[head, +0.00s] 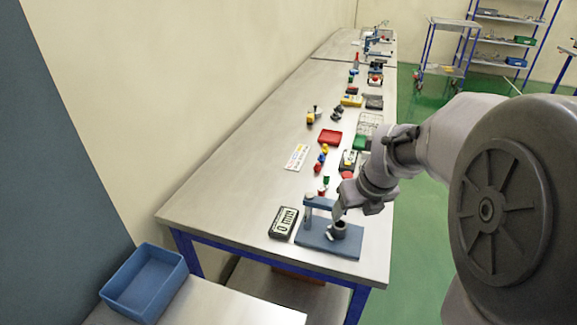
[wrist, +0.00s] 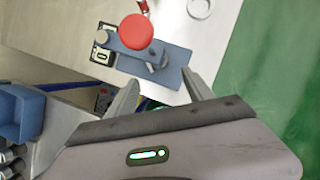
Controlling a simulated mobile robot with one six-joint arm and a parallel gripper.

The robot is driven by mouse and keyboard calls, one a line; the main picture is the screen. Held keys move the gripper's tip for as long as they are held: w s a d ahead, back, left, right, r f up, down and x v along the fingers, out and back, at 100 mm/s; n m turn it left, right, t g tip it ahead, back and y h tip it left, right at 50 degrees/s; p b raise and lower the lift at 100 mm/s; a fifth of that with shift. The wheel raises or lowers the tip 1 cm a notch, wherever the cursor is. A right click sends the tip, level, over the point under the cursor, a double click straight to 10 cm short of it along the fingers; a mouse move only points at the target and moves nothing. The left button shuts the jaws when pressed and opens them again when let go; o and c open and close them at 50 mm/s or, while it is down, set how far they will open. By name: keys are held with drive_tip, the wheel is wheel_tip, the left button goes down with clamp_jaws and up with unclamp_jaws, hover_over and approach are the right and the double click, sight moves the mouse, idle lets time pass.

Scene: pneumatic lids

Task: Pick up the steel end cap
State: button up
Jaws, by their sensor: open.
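My gripper (head: 344,206) hangs over the front end of the bench, above a blue-grey fixture plate (head: 316,241). In the wrist view its two fingers stand apart with nothing between them (wrist: 162,84). A dark upright cylinder (head: 340,229) stands on the plate, close to the gripper, and a small pale piece (head: 331,237) shows beside it. I cannot tell whether that piece is the steel end cap. The wrist view also shows a pale round ring-like part (wrist: 200,8) on the bench at its top edge, which may be the cap. A red disc (wrist: 136,31) covers part of the fixture there.
A dark meter (head: 283,222) lies left of the fixture. Small coloured parts and a red box (head: 330,137) lie farther along the bench (head: 240,165). A blue bin (head: 145,282) sits at the lower left. Bare bench lies along the wall side.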

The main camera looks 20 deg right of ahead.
sight(342, 223)
drive_tip(key=b+x, duration=0.4)
drive_tip(key=x, duration=0.6)
drive_tip(key=shift+w, duration=0.15)
drive_tip(key=shift+r, duration=0.25)
clamp_jaws()
